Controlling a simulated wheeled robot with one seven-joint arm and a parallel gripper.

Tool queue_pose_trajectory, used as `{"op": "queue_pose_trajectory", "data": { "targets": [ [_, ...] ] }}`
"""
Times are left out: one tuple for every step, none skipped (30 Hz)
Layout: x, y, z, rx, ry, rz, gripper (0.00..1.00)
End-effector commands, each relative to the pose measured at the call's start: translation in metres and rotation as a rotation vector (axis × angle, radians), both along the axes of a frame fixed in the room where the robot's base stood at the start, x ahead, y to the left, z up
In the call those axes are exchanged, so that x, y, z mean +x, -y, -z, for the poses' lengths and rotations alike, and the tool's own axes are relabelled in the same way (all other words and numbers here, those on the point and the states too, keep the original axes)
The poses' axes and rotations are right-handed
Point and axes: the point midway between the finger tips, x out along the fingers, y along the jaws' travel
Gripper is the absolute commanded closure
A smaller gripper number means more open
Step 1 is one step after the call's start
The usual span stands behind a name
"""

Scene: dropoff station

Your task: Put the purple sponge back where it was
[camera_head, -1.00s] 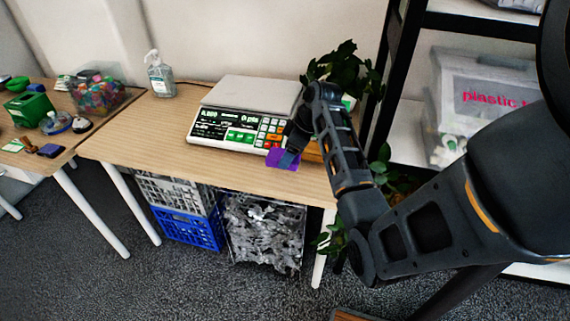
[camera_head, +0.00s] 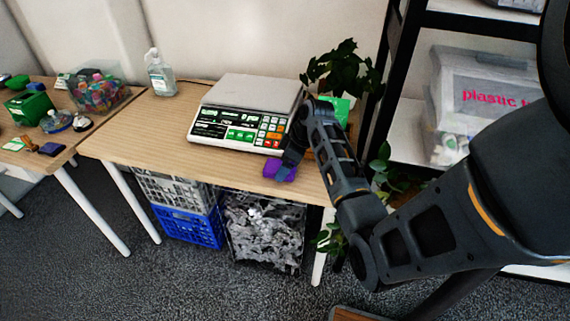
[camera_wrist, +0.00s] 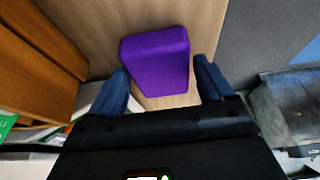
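The purple sponge (camera_head: 280,170) lies on the wooden table (camera_head: 130,135) near its front edge, in front of the right end of the weighing scale (camera_head: 240,115). In the wrist view the sponge (camera_wrist: 157,60) lies between and slightly beyond the two fingertips, with wood showing around it. My gripper (camera_wrist: 160,75) is open. A gap shows at the right finger; the left finger is very close to the sponge, and I cannot tell whether it touches. In the head view my gripper (camera_head: 288,165) is at the sponge and partly covers it.
A wooden box (camera_wrist: 40,45) stands close on the left in the wrist view. A potted plant (camera_head: 343,72) is behind my arm, near the black shelf rack. A sanitizer bottle (camera_head: 160,75) stands at the back left. The table's front left is clear.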

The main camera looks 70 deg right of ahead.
Motion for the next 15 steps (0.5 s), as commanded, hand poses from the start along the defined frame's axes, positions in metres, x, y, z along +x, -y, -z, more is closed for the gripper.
{"op": "queue_pose_trajectory", "data": {
  "targets": [
    [0.000, 0.000, 0.000, 0.000, 0.000, 0.000, 0.14],
    [0.000, 0.000, 0.000, 0.000, 0.000, 0.000, 0.11],
    [0.000, 0.000, 0.000, 0.000, 0.000, 0.000, 0.08],
    [0.000, 0.000, 0.000, 0.000, 0.000, 0.000, 0.07],
    [0.000, 0.000, 0.000, 0.000, 0.000, 0.000, 0.07],
    [0.000, 0.000, 0.000, 0.000, 0.000, 0.000, 0.07],
    [0.000, 0.000, 0.000, 0.000, 0.000, 0.000, 0.07],
    [0.000, 0.000, 0.000, 0.000, 0.000, 0.000, 0.07],
    [0.000, 0.000, 0.000, 0.000, 0.000, 0.000, 0.07],
    [0.000, 0.000, -0.001, 0.000, 0.000, 0.000, 0.07],
    [0.000, 0.000, -0.002, 0.000, 0.000, 0.000, 0.07],
    [0.000, 0.000, -0.003, 0.000, 0.000, 0.000, 0.07],
    [-0.001, 0.000, -0.005, 0.000, 0.000, -0.001, 0.07],
    [-0.002, 0.001, -0.007, -0.001, 0.001, -0.001, 0.07],
    [-0.003, 0.001, -0.011, -0.002, 0.002, 0.001, 0.07]
  ]
}}
